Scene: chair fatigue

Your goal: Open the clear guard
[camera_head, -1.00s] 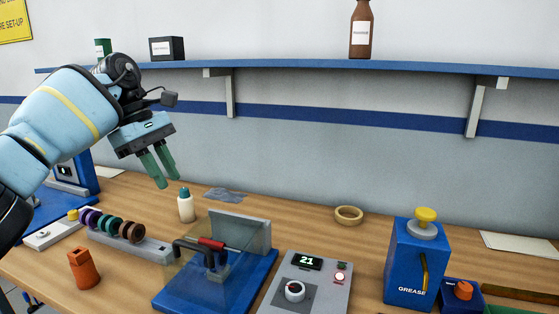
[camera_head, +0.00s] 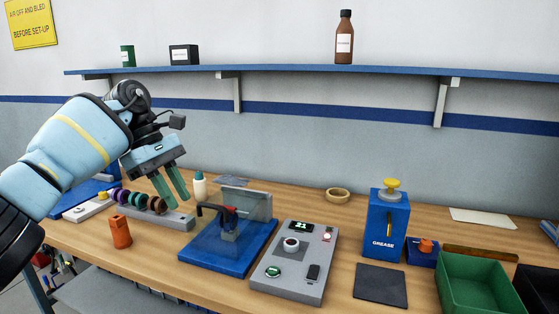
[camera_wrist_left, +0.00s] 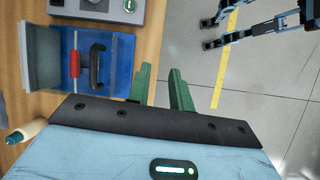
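The clear guard (camera_head: 203,232) is a thin see-through panel on the blue-based fixture (camera_head: 250,262). It is faint, and its exact angle is hard to tell. A black handle (camera_head: 203,211) and a red grip (camera_head: 228,209) show at it. In the left wrist view the black handle (camera_wrist_left: 96,66) and red grip (camera_wrist_left: 75,64) show at the upper left. My left gripper (camera_head: 179,200) is open and empty, above and left of the fixture, apart from the handle. Its green fingers (camera_wrist_left: 160,75) show spread in the wrist view. My right gripper is not identifiable in view.
A control box (camera_head: 295,262) stands right of the fixture. A spool rack (camera_head: 165,217), an orange part (camera_head: 120,232) and a white bottle (camera_head: 199,186) are to its left. A blue grease dispenser (camera_head: 387,225) and green bin (camera_head: 475,282) are farther right. A shelf (camera_head: 300,72) runs above.

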